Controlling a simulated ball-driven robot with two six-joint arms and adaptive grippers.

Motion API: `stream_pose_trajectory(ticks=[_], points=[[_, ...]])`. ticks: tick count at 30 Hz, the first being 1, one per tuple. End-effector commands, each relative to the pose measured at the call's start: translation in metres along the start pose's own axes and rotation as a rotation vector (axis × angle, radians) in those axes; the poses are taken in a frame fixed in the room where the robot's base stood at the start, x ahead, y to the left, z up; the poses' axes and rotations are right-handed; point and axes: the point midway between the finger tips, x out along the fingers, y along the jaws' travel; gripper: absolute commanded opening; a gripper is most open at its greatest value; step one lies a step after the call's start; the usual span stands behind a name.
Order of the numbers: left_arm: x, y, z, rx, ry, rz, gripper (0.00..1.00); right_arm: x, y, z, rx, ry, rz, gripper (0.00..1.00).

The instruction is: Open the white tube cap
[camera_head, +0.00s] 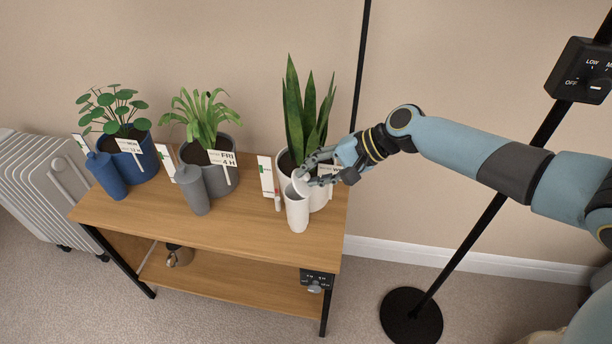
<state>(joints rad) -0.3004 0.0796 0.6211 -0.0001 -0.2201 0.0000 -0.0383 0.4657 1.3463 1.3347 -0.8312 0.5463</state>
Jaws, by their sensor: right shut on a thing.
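The white tube (297,213) stands upright on the wooden table near its right end, in front of the white pot (319,198) with the snake plant. My right gripper (307,173) reaches in from the right above the tube, with its fingers closed around the white cap (301,186) at the tube's top. The cap looks tilted, but I cannot tell whether it is fully apart from the tube. The fingers partly hide the cap and the pot's label. My left gripper is not in view.
A blue tube (106,176) and a grey tube (193,190) stand by their own potted plants on the table (240,238). A black lamp stand (412,318) rises on the right. A radiator (38,180) is at the left. The table's front strip is clear.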

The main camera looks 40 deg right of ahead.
Motion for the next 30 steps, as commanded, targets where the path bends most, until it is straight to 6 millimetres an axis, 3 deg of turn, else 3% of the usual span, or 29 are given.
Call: stream_pose_trajectory(ticks=[1, 6, 15, 21, 30], points=[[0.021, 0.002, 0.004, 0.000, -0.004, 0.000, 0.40, 0.004, 0.013, -0.003, -0.002, -0.007, -0.037, 0.00], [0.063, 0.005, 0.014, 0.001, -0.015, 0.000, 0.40, -0.001, 0.022, -0.005, -0.001, -0.044, -0.192, 0.00], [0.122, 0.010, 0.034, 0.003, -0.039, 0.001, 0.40, -0.009, 0.034, -0.007, 0.005, -0.105, -0.456, 0.00], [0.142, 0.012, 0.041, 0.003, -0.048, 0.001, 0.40, -0.014, 0.038, -0.008, 0.007, -0.136, -0.598, 0.00], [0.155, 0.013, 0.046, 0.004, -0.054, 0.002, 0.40, -0.018, 0.042, -0.009, 0.005, -0.166, -0.726, 0.00]])
